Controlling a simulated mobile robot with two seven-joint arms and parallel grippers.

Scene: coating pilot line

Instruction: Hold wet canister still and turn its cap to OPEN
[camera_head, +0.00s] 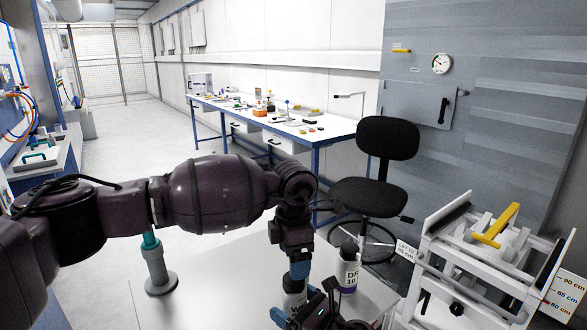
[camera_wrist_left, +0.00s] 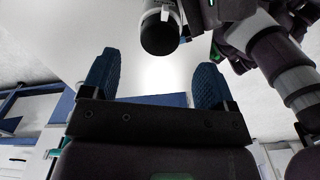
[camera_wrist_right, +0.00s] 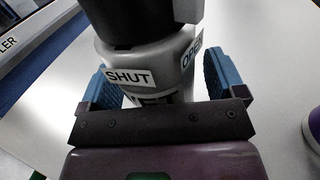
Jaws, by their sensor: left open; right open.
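The wet canister (camera_head: 292,302) stands on the white table, mostly hidden behind my arms in the head view. In the right wrist view the grey canister (camera_wrist_right: 150,88) has a black cap (camera_wrist_right: 130,18) with a pale tab, and SHUT and OPEN labels below. I cannot tell which label the tab marks. My right gripper (camera_wrist_right: 165,78) is open, its blue fingers on either side of the body. My left gripper (camera_head: 299,268) is open above. In the left wrist view a black-capped canister, seemingly this one (camera_wrist_left: 160,35), lies beyond the empty fingers (camera_wrist_left: 152,78).
The dry canister (camera_head: 348,272), with a black top and purple band, stands close to the right. A teal-topped grey stand (camera_head: 158,265) is at left on the table (camera_head: 215,285). A black chair (camera_head: 370,195) and a white frame with a yellow handle (camera_head: 470,265) stand beyond.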

